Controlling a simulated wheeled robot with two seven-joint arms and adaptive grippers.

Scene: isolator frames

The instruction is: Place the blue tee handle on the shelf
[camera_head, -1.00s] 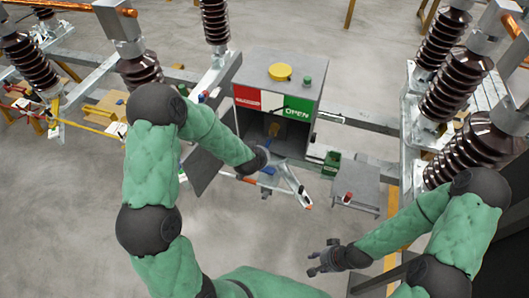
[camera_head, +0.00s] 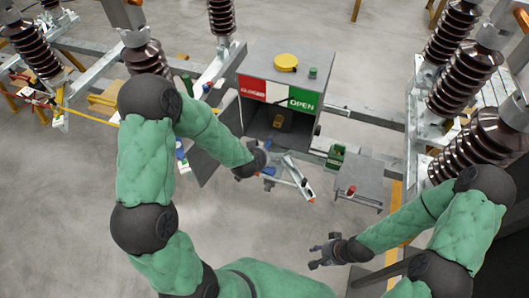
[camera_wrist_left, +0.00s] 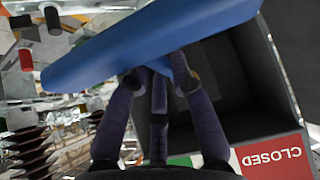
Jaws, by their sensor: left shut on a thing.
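The blue tee handle (camera_wrist_left: 140,45) fills the top of the left wrist view, close to the camera. My left gripper (camera_wrist_left: 160,75) is shut on it, with fingers beneath the blue bar. In the head view, small blue parts of the handle (camera_head: 269,171) show by my left gripper (camera_head: 264,167), in front of the open grey box (camera_head: 256,118). The gripper hides much of it. A grey shelf-like plate (camera_head: 345,204) sticks out right of the box. My right gripper (camera_head: 322,252) is empty, with fingers spread, below that plate.
The box carries a red CLOSED and green OPEN label (camera_head: 300,101) and a yellow knob (camera_head: 286,62). Its door (camera_head: 203,155) hangs open on the left. A red-topped part (camera_head: 351,190) and a green part (camera_head: 336,155) are at the plate. Brown insulators (camera_head: 455,90) stand right.

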